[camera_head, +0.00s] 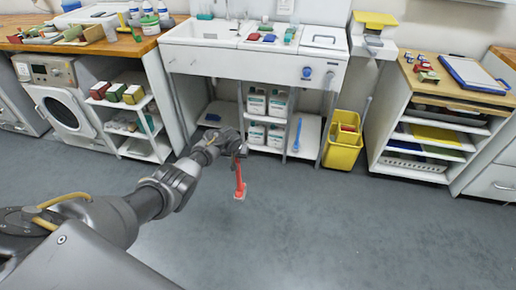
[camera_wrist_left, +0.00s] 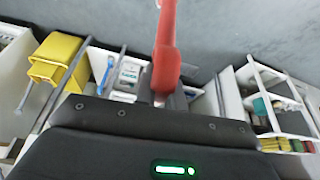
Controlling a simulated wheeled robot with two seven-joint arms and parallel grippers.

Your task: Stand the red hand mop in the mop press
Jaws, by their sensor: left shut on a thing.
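The red hand mop (camera_head: 239,178) hangs upright from my left gripper (camera_head: 237,152), its pale head at the bottom, over the open floor in front of the sink unit. In the left wrist view, its red handle (camera_wrist_left: 166,45) rises from between the fingers of my left gripper (camera_wrist_left: 163,98), which is shut on it. The yellow bucket-like mop press (camera_head: 342,150) stands on the floor to the right of the sink unit, well apart from the mop. A yellow body that looks like it shows in the left wrist view (camera_wrist_left: 54,60). My right gripper is not in view.
The white sink unit (camera_head: 255,62) has white jugs (camera_head: 256,103) and a blue brush-like tool (camera_head: 297,134) below. A shelf cabinet (camera_head: 440,110) stands right of the press, a washing machine (camera_head: 66,105) at the left. The grey floor (camera_head: 330,225) in front is clear.

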